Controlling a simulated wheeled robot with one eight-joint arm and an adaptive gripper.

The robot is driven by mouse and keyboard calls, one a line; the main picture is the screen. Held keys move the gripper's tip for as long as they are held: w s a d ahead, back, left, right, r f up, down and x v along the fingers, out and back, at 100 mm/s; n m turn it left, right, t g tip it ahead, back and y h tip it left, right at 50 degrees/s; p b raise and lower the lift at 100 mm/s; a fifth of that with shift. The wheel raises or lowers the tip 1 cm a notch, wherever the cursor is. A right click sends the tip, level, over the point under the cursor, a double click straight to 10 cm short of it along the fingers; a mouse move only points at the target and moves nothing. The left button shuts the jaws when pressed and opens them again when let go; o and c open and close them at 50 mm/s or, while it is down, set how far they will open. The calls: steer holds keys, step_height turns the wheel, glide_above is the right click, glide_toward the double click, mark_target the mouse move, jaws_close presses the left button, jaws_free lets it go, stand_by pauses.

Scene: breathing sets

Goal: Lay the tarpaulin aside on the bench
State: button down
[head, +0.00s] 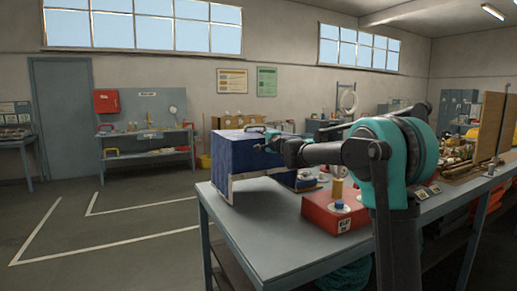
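The blue tarpaulin (231,157) is draped in a boxy shape over something near the far left corner of the grey bench (272,226). A pale strip shows along its lower edge, and what lies beneath is mostly hidden. My gripper (268,144) is at the upper right side of the tarpaulin, reached over from the right by my teal and black arm. The fingers are small and dark against the cloth. I cannot tell whether they touch it or are open or shut.
A red box (325,215) with a tan cylinder (337,190) and a blue-capped item (340,205) stands right of the tarpaulin. An upright brown board (487,130) and clutter fill the right end. The bench's front left part is bare. Marked floor lies left.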

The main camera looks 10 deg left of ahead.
steer(key=shift+f, duration=2.25)
steer(key=c, duration=1.5)
jaws_free()
steer(key=shift+o, duration=0.2)
steer(key=v, duration=1.2)
steer(key=shift+r, duration=0.1)
